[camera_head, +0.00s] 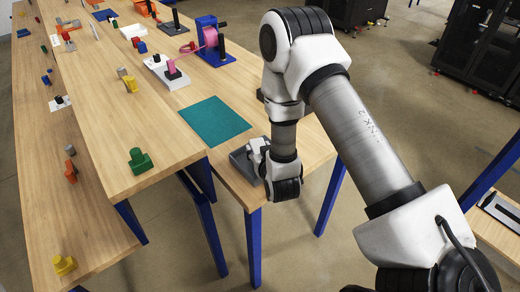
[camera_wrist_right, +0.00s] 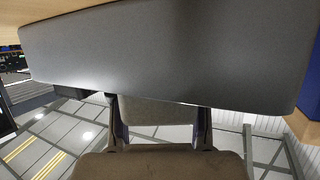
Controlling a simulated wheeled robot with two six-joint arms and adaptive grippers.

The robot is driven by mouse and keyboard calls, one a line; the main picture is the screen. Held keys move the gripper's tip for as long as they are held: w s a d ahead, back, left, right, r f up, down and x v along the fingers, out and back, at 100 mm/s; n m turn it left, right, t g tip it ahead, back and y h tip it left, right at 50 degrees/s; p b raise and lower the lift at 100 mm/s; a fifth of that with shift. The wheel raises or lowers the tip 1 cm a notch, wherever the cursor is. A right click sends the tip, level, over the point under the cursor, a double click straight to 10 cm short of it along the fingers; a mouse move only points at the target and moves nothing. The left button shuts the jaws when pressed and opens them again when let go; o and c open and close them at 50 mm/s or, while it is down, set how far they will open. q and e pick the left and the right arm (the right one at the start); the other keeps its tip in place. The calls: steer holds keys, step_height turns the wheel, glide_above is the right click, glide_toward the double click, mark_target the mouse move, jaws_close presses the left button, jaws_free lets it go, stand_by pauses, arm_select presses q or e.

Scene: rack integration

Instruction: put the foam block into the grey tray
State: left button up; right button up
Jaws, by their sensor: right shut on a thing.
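The dark grey tray (camera_head: 240,161) lies near the front edge of the long wooden table, just past the teal mat. My right gripper (camera_head: 256,153) is at the tray's right side, low over it. In the right wrist view a broad grey surface, which looks like the tray (camera_wrist_right: 170,50), fills the upper part. Between the two fingers of my right gripper (camera_wrist_right: 160,132) is a pale grey piece, seemingly the foam block (camera_wrist_right: 160,111), at the tray's lower edge. It is mostly hidden, and the head view does not show it clearly. My left gripper is not in view.
The teal mat (camera_head: 215,122) lies flat and bare behind the tray. A blue stand with a pink reel (camera_head: 210,40) and a white tray (camera_head: 167,72) stand farther back. A green part (camera_head: 140,160) sits on the neighbouring table. Open floor lies to the right.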

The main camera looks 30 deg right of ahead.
steer(key=o, duration=0.9)
steer(key=shift+s+f, duration=0.35)
steer(key=shift+f, duration=0.35)
steer(key=shift+a, duration=0.1)
steer(key=shift+s+a+r, duration=0.1)
steer(key=shift+s+a, duration=0.05)
steer(key=shift+s, duration=0.25)
steer(key=v, duration=0.2)
steer(key=r+v, duration=0.1)
steer(key=v, duration=0.3)
steer(key=shift+r, duration=0.4)
steer(key=shift+w+f, duration=0.1)
steer(key=shift+w, duration=0.05)
